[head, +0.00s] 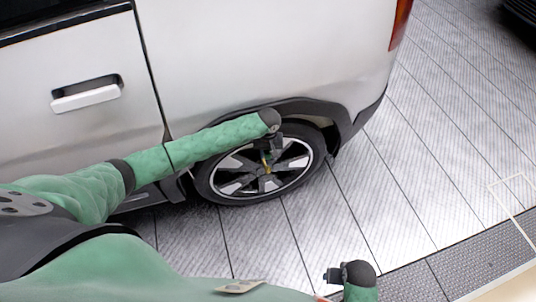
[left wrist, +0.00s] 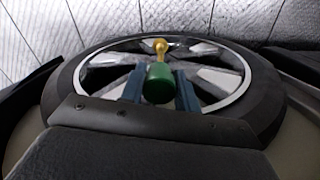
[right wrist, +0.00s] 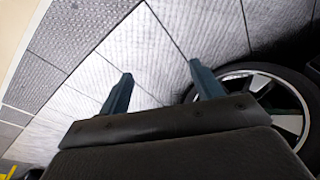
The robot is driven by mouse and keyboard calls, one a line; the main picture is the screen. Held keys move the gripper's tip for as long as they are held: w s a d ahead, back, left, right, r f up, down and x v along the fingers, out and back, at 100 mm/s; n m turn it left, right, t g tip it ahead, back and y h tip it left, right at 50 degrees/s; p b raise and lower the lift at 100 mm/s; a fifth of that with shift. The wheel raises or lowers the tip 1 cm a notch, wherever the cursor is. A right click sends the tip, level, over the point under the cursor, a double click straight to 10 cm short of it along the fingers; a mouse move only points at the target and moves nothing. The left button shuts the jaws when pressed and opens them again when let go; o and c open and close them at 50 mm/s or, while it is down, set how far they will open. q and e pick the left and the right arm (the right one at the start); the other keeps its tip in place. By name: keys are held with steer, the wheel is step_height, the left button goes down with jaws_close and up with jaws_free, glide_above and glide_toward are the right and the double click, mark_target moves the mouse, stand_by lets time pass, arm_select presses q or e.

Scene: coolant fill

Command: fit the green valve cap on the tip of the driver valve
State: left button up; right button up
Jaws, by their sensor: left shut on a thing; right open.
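The green valve cap (left wrist: 159,84) is held between the fingers of my left gripper (left wrist: 160,88). Just past the cap in the left wrist view is the brass-coloured driver valve (left wrist: 161,48), on the wheel. The cap's far end is close to the valve; I cannot tell whether they touch. In the head view my left gripper (head: 267,153) is in front of the wheel, by a small yellow bit of the valve (head: 268,169). My right gripper (right wrist: 161,72) is open and empty; it also shows low in the head view (head: 331,275), away from the wheel.
The wheel (head: 218,190) with dark tyre and silver spokes sits under the arch of a white vehicle (head: 230,60). The body overhangs the wheel. The tiled floor (head: 430,150) to the right is clear. A yellow thing (right wrist: 10,171) shows at the right wrist view's lower left corner.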

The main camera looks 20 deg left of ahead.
mark_target(268, 167)
steer(key=shift+f, duration=0.1)
arm_select(q)
steer(key=shift+s+r+p, duration=0.1)
steer(key=shift+p, duration=0.2)
steer(key=shift+s+p, duration=0.1)
steer(key=shift+p, duration=0.3)
steer(key=shift+f, duration=0.6)
arm_select(e)
step_height(268, 167, down, 6)
steer(key=s, duration=0.1)
arm_select(q)
step_height(268, 167, down, 2)
steer(key=shift+b, duration=0.35)
steer(key=shift+f, duration=0.85)
steer(key=shift+f+b, duration=0.3)
steer(key=shift+f, duration=0.25)
arm_select(e)
step_height(268, 167, up, 6)
steer(key=w, duration=0.1)
steer(key=shift+s+f, duration=0.1)
